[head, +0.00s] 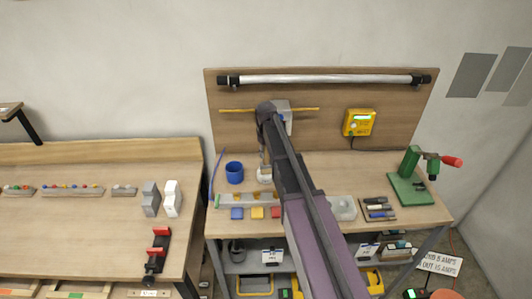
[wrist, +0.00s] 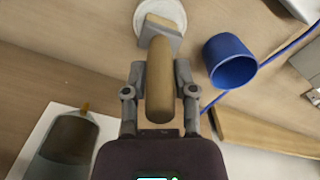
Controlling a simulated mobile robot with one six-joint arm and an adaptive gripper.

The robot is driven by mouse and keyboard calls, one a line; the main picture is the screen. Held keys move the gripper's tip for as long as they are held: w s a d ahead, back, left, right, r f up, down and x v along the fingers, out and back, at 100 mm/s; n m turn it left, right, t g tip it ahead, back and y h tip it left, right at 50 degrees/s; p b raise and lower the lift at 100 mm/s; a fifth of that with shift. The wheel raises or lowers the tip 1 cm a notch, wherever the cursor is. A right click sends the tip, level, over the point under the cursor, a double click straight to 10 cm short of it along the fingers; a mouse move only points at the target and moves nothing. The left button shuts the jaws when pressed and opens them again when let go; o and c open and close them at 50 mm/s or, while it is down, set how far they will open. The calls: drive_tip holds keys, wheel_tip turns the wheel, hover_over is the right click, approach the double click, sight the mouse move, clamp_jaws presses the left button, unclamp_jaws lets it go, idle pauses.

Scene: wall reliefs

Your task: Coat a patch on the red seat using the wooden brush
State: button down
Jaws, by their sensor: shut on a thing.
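My gripper (wrist: 160,75) is shut on the wooden brush (wrist: 160,95), with its tan handle between the two fingers. The brush's grey head (wrist: 157,28) points at a round white dish (wrist: 176,10) and overlaps it in the wrist view. I cannot tell whether it touches or dips in. In the head view the dish (head: 264,178) stands on the bench just below my gripper (head: 265,160), and my arm partly covers this area. The red seat looks to be the small red square (head: 276,212) at the bench's front, right of the yellow one.
A blue cup (head: 234,172) stands left of the dish; it also shows in the wrist view (wrist: 230,62). Blue (head: 237,213) and yellow (head: 257,212) squares sit beside the red one. A green clamp (head: 408,180) is at the right. The backboard (head: 345,95) rises close behind.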

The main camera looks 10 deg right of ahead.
drive_tip(key=shift+r, duration=0.15)
drive_tip(key=shift+r+p, duration=3.35)
drive_tip(key=shift+p, duration=0.2)
drive_tip(key=shift+f, duration=0.1)
